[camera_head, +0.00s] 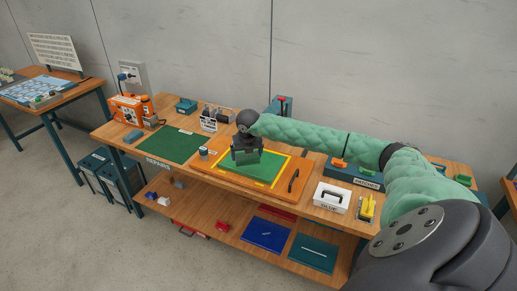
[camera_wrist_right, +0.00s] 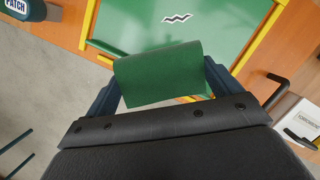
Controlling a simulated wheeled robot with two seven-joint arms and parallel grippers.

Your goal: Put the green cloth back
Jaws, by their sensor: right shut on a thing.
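My right gripper (camera_head: 246,152) is shut on the green cloth (camera_head: 247,158), over the yellow-framed green panel (camera_head: 268,172) on the workbench. In the right wrist view the cloth (camera_wrist_right: 160,75) hangs folded between the two fingers of the gripper (camera_wrist_right: 160,85). Its lower edge overlaps the view of the panel (camera_wrist_right: 150,25) and its yellow border; I cannot tell whether it touches them. My left gripper is not in view.
A flat dark green mat (camera_head: 170,145) lies left on the bench (camera_head: 130,130). A small patch container (camera_head: 203,153) stands between mat and panel. An orange machine (camera_head: 130,110) stands at the left end.

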